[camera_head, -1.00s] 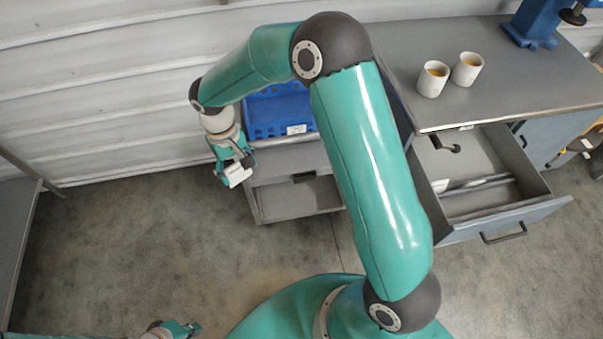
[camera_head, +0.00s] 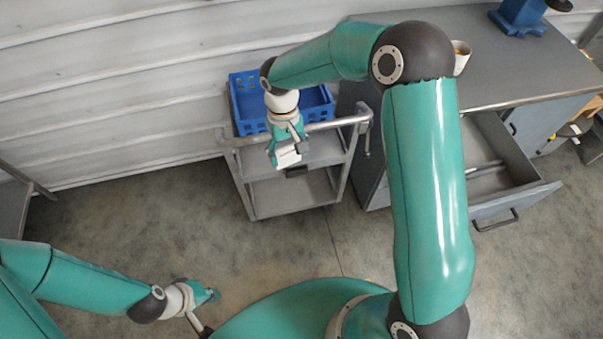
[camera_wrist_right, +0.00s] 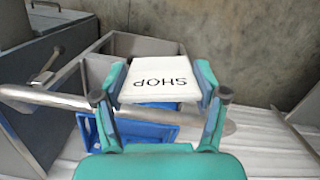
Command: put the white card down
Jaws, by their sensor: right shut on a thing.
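The white card (camera_wrist_right: 158,76) is gripped between the two fingers of my right gripper (camera_wrist_right: 160,92) in the right wrist view; the word SHOP on it appears upside down. In the head view the card (camera_head: 288,157) shows small at the tip of my right gripper (camera_head: 287,148), which points down in front of the grey trolley's upper shelf. The card appears clear of any surface, though its exact height is hard to tell. My left gripper (camera_head: 211,296) is low at the lower left, over the floor, small and turned so its opening is unclear.
A blue crate (camera_head: 243,107) stands on the grey trolley (camera_head: 247,190), behind my right gripper. To the right is a grey workbench (camera_head: 530,75) with a cup (camera_head: 460,58) partly behind my arm and an open drawer (camera_head: 518,183). The floor between is clear.

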